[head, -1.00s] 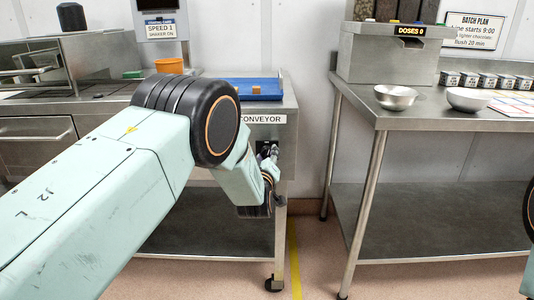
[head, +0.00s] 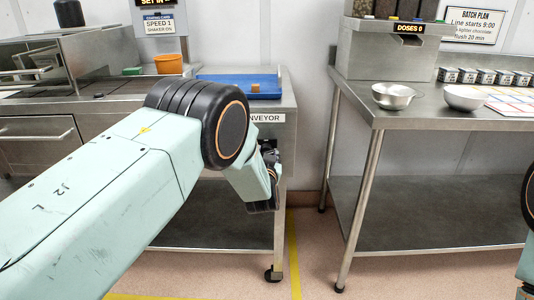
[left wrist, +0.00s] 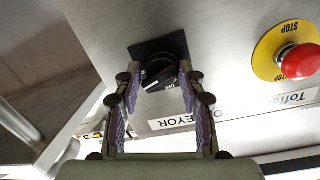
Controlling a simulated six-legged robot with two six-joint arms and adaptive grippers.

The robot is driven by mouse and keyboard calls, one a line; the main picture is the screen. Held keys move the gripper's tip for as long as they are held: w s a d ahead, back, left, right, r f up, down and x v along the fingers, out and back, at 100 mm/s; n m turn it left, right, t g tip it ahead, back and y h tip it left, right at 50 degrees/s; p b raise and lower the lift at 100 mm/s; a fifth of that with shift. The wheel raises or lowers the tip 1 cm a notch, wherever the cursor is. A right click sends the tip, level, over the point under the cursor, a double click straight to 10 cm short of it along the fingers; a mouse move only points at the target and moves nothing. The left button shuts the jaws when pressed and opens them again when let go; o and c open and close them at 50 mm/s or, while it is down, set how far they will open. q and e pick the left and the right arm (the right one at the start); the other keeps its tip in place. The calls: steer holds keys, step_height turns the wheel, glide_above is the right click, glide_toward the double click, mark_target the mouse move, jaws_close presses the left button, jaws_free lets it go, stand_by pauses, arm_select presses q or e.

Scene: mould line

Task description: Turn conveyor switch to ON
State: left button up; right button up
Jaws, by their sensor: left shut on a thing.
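The conveyor switch is a black rotary knob (left wrist: 160,72) on a dark square plate, in the left wrist view. A pale pointer mark shows on the knob; small white lettering beside it is too small to read surely. My left gripper (left wrist: 158,84) has its two purple-padded fingers on either side of the knob, shut on it. In the head view my left wrist (head: 250,183) is at the front of the conveyor bench (head: 289,100), and the knob is mostly hidden there. My right gripper is out of view; only part of my right arm shows at the right edge.
A red stop button (left wrist: 300,62) on a yellow disc is to the right of the switch. The conveyor label (left wrist: 172,123) is below the knob in that view. A blue tray (head: 240,84) lies on the bench. A steel table (head: 345,90) with bowls stands right, across a gap.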

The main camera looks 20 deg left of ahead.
arm_select(q)
steer(key=shift+a+f+m+g+y, duration=0.1)
steer(key=shift+a+m+g+y, duration=0.1)
steer(key=shift+m, duration=0.45)
steer(key=shift+a+f+m+g+y, duration=0.1)
steer(key=shift+m+y, duration=0.1)
steer(key=shift+m, duration=0.45)
steer(key=shift+r, duration=0.15)
steer(key=o, duration=1)
steer(key=shift+d, duration=0.1)
steer(key=shift+s+d, duration=0.1)
steer(key=v, duration=1.1)
steer(key=shift+s, duration=0.45)
